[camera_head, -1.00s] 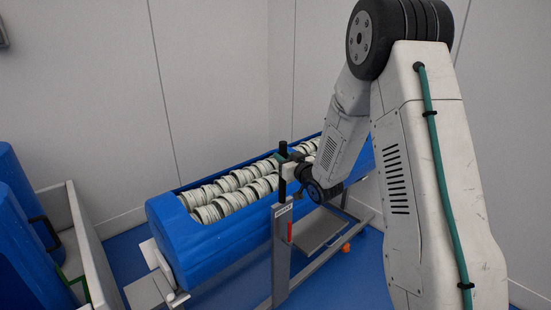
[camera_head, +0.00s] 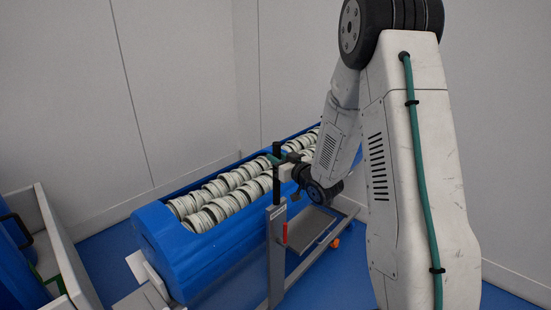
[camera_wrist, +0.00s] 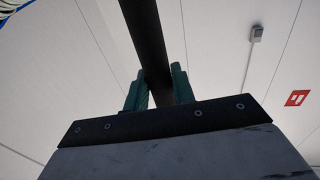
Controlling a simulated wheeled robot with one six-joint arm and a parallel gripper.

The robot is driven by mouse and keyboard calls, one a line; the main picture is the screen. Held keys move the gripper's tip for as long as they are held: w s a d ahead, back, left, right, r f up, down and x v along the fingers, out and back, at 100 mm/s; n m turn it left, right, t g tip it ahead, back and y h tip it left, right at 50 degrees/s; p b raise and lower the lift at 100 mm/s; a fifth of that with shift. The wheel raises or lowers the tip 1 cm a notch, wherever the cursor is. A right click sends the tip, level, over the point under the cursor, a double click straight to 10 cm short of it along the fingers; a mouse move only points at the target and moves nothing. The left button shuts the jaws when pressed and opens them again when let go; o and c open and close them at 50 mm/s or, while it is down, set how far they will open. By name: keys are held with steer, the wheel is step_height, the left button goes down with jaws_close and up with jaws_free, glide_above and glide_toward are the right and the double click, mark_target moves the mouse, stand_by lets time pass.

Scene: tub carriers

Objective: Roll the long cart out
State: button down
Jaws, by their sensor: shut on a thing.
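The long cart is a metal frame (camera_head: 276,262) carrying a long blue tub (camera_head: 158,243) with rows of pale ring-shaped parts (camera_head: 215,207) in it. A black upright handle post (camera_head: 277,165) stands at its near side, with a red grip (camera_head: 285,233) lower on the frame. My gripper (camera_head: 280,160) is at the upper part of this post. In the wrist view the green fingers of my gripper (camera_wrist: 159,92) stand on either side of the black post (camera_wrist: 146,35) and are shut on it. My arm hides part of the tub's far end.
A pale walled bin (camera_head: 62,250) with blue tubs (camera_head: 15,265) stands at the left, close to the cart's near end. Pale walls (camera_head: 180,80) stand behind the cart. Blue floor (camera_head: 335,290) is clear in front. An orange caster (camera_head: 335,243) shows under the cart.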

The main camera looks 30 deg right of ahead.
steer(key=shift+d+r, duration=0.1)
steer(key=shift+d, duration=0.05)
steer(key=c, duration=1.2)
jaws_free()
steer(key=shift+d, duration=0.1)
steer(key=s, duration=0.7)
steer(key=shift+s+d, duration=0.3)
steer(key=shift+s, duration=0.05)
